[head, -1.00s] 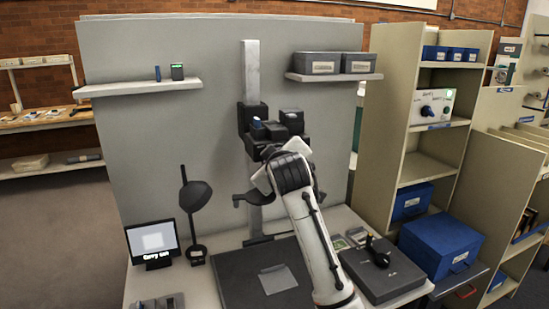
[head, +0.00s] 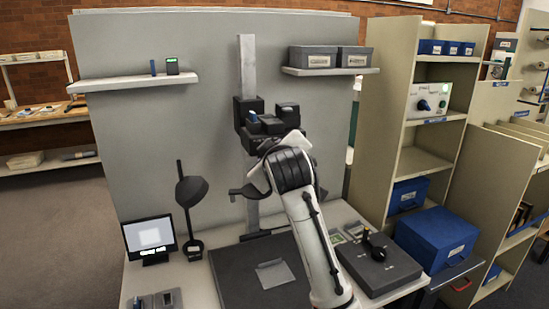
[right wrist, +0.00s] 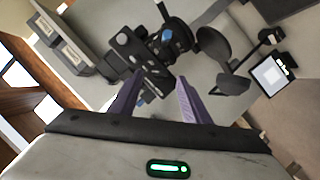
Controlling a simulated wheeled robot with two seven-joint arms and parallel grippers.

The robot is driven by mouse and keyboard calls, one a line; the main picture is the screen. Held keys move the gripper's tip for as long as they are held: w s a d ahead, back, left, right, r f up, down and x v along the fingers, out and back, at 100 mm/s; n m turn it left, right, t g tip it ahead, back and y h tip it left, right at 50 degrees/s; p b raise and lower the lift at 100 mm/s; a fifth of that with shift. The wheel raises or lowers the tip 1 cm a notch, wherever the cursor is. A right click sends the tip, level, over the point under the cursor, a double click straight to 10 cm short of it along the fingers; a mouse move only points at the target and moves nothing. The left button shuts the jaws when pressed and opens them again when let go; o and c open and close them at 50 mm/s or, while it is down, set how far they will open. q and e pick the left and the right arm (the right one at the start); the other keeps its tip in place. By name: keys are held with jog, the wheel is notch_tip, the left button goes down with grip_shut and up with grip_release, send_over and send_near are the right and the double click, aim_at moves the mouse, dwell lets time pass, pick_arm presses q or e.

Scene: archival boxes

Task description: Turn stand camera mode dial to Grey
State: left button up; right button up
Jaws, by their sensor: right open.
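The black stand camera (head: 272,120) is mounted on the grey upright column (head: 248,75) above the copy desk. It carries a small blue-marked part (head: 252,116). In the right wrist view the camera body (right wrist: 140,58) shows small round knobs, one with a grey face (right wrist: 122,38), and a blue-centred round part (right wrist: 167,35). I cannot tell which is the mode dial, nor its setting. My right gripper (right wrist: 158,84) is open and empty, its two fingers pointing toward the camera body. In the head view my right arm hides its fingers. My left gripper is out of view.
A lit monitor (head: 151,238) with blurred text and a black lamp (head: 190,190) stand at the left of the desk. Grey boxes (head: 313,58) sit on the right wall shelf. A dark flat box (head: 378,265) lies right of my arm.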

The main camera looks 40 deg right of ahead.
jog(key=v, duration=0.7)
dwell(0.3)
jog(key=s+a+f+n+g+y, duration=0.1)
jog(key=s+a+f+y, duration=0.15)
jog(key=f, duration=0.85)
jog(key=s+a+f+y, duration=0.1)
jog(key=a+f, duration=0.3)
jog(key=f, duration=0.6)
jog(key=s+a+f+n+g+y, duration=0.15)
jog(key=a+f, duration=0.25)
jog(key=f, duration=0.7)
jog(key=s+a+f+m+g+y, duration=0.1)
jog(key=s+a+f, duration=0.3)
jog(key=s+f, duration=0.4)
jog(key=s+a+f+m+y, duration=0.2)
jog(key=s+f, duration=0.7)
jog(key=s, duration=0.5)
jog(key=shift+s+a+f+g+y, duration=0.3)
jog(key=shift+a+y, duration=0.3)
jog(key=shift+a, duration=0.35)
jog(key=shift+w, duration=0.15)
